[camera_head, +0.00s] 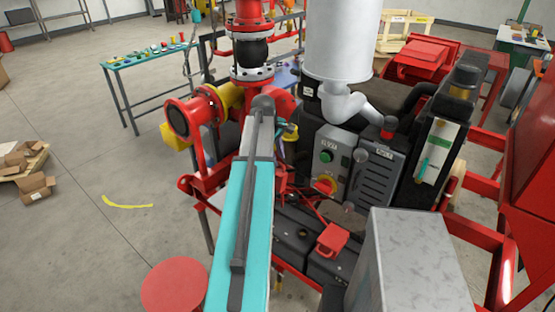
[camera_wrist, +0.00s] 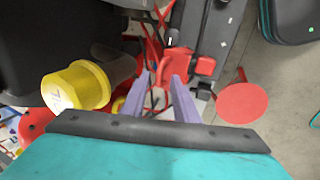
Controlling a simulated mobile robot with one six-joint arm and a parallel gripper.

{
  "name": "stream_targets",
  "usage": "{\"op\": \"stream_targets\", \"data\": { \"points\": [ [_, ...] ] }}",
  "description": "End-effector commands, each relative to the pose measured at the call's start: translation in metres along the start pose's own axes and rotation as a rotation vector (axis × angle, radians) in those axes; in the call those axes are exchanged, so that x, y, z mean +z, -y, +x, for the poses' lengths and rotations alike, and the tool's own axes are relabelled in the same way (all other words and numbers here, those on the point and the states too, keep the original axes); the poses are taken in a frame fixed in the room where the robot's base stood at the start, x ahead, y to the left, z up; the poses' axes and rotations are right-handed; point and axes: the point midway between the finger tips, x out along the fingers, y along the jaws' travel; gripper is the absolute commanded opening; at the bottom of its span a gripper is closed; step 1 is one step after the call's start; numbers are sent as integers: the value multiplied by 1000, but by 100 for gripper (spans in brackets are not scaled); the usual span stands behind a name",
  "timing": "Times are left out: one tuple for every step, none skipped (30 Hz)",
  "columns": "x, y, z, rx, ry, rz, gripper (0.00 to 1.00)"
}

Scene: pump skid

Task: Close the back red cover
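In the wrist view, a red cover-like piece (camera_wrist: 177,62) stands up just beyond my fingertips, beside a dark grey box. A smaller red part (camera_wrist: 204,67) sits right of it. My gripper (camera_wrist: 160,80) is open, its two pale purple fingers spread apart with the red piece showing past and between their tips. I cannot tell whether they touch it. In the head view, a red cover (camera_head: 332,239) sits tilted on the black battery boxes (camera_head: 290,228). My teal arm hides the area left of it, and my fingers are not clear there. I cannot tell which is the back cover.
A grey control panel (camera_head: 340,160) and white silencer (camera_head: 338,45) stand behind the batteries. Red pipework (camera_head: 252,20) rises behind my arm. A grey metal box (camera_head: 415,265) is at the front right. A round red disc (camera_head: 175,285) is at lower left, with open floor beyond.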

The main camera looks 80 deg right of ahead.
Motion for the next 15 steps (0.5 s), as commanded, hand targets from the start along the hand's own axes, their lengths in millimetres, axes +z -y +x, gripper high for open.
{"op": "stream_targets", "data": {
  "points": [
    [0,0,3,-2,1,0,27],
    [0,0,5,-2,1,0,27],
    [0,0,8,-2,1,0,27],
    [0,0,10,-1,1,0,27],
    [0,0,11,-1,1,0,27],
    [0,0,12,-1,0,0,27],
    [0,0,13,0,0,0,27],
    [0,0,14,0,0,0,27],
    [0,0,14,0,0,0,27],
    [0,0,15,0,0,1,27],
    [0,0,15,0,0,1,27],
    [0,0,15,0,0,1,27],
    [0,0,15,0,0,1,27],
    [0,0,15,0,0,1,27],
    [0,0,15,0,0,0,27]
  ]
}}
